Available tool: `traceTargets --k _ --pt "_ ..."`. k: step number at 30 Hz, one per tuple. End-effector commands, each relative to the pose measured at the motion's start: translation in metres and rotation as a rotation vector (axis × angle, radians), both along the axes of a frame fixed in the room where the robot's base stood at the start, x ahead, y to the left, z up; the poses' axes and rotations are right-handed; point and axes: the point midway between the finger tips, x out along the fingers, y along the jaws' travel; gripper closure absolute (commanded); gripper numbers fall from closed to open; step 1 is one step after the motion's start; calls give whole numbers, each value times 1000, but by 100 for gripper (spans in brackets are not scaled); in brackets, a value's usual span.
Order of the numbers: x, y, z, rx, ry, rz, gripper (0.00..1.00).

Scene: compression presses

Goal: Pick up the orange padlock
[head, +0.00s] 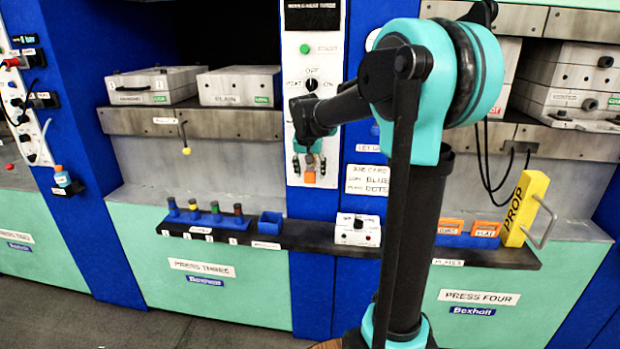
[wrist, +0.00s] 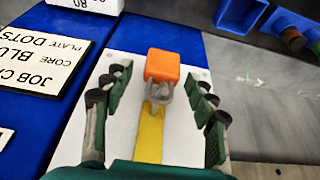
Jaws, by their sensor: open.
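The orange padlock (head: 310,177) hangs by its grey shackle on the lower part of the white control panel (head: 312,90) between two presses. In the wrist view the padlock's orange body (wrist: 162,66) is at the upper middle, with its shackle nearer me at the end of a yellow strip (wrist: 149,135). My gripper (head: 309,163) is at the panel, just above the padlock's body in the head view. In the wrist view my gripper (wrist: 160,86) is open, its dark fingers apart on either side of the shackle, with visible gaps. It holds nothing.
A narrow dark shelf (head: 300,239) runs below the panel, with a blue bin (head: 266,224), several coloured-top pieces in a blue rack (head: 208,219) and a white box (head: 357,230). A job card (head: 367,181) is right of the panel. A yellow prop (head: 526,207) stands farther right.

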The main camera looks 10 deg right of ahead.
Motion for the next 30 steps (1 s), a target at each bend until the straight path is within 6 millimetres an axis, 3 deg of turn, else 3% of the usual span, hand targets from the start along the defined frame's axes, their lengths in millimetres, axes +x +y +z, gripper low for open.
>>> traceTargets --k 9,23,30 --pt "3 -1 -7 0 0 0 43" --pt "3 -1 -6 0 0 1 98" --pt "3 -1 -6 0 0 1 98"
